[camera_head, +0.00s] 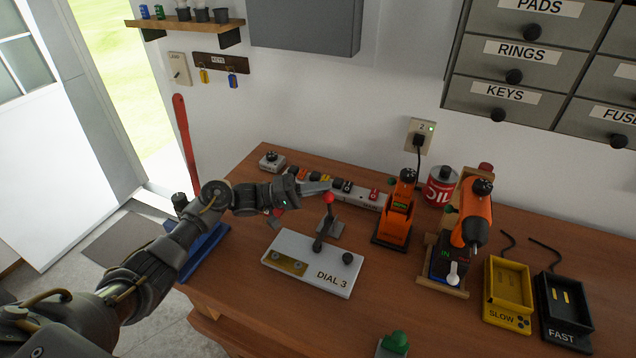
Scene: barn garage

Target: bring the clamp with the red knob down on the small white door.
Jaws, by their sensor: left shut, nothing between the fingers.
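The small white door (300,254), marked DIAL 3, lies flat on the wooden bench, with a brass-coloured plate and a dark round knob on it. The clamp (324,222) stands at its far edge, and its arm rises to a red knob (328,198). The clamp's lower end looks close to the door; I cannot tell whether it presses on it. My left gripper (322,187) reaches in from the left, shut and empty, its tips right at or just above the red knob. Contact is unclear. My right gripper is not in view.
A power strip (372,195) lies behind the gripper. An orange tool (395,220) and an orange drill (475,213) stand to the right, with yellow (508,281) and black (563,305) chargers beyond. A green object (395,342) is at the front. Bare bench lies right of the door.

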